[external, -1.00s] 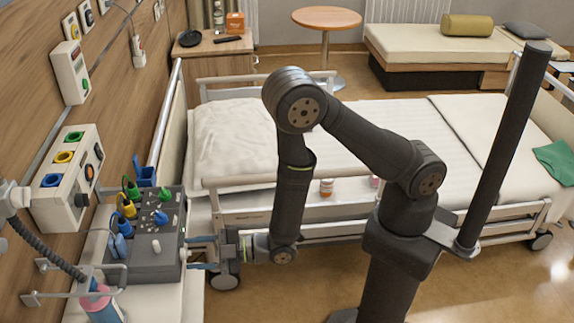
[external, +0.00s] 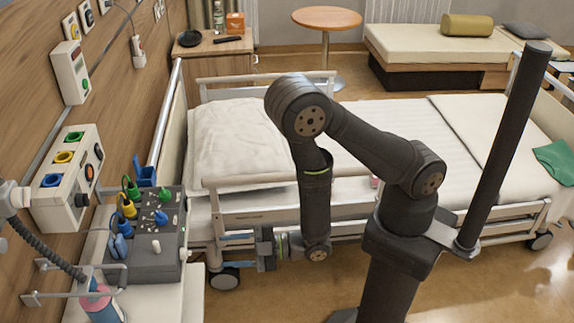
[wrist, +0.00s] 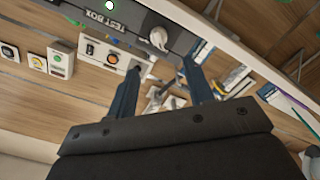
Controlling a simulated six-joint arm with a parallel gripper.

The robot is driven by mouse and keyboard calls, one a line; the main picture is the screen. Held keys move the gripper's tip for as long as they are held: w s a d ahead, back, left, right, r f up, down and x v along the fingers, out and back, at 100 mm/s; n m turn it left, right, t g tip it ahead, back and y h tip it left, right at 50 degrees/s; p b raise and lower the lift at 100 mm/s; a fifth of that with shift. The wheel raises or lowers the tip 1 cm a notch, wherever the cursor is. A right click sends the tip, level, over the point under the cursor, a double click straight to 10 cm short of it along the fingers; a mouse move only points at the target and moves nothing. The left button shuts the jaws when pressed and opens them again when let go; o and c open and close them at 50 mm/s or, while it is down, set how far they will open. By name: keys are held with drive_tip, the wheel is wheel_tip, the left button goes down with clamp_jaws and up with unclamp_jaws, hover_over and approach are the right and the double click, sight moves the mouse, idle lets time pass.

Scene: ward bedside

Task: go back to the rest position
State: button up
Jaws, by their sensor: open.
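My gripper (external: 224,252) is open and empty in the external view, pointing left. It is to the right of the grey test box (external: 152,264) on the bedside surface, with a gap between them, and in front of the bed's side rail. In the wrist view my gripper (wrist: 162,66) shows two dark blue fingers spread apart with nothing between them. The test box (wrist: 100,20), with its label and a light knob, lies beyond the fingertips at the top.
The bed (external: 400,120) with its near rail lies behind my arm. A white wall panel (external: 68,180) with coloured sockets is at left. A bottle with a pink top (external: 102,306) stands at the lower left. Open floor (external: 270,300) lies below my gripper.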

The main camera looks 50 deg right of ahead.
drive_tip(key=v, duration=0.9)
drive_tip(key=x, duration=1.7)
drive_tip(key=shift+w+a, duration=0.35)
drive_tip(key=m, duration=0.4)
drive_tip(key=shift+d, duration=0.15)
drive_tip(key=m, duration=0.4)
approach(191, 252)
drive_tip(key=shift+w, duration=0.15)
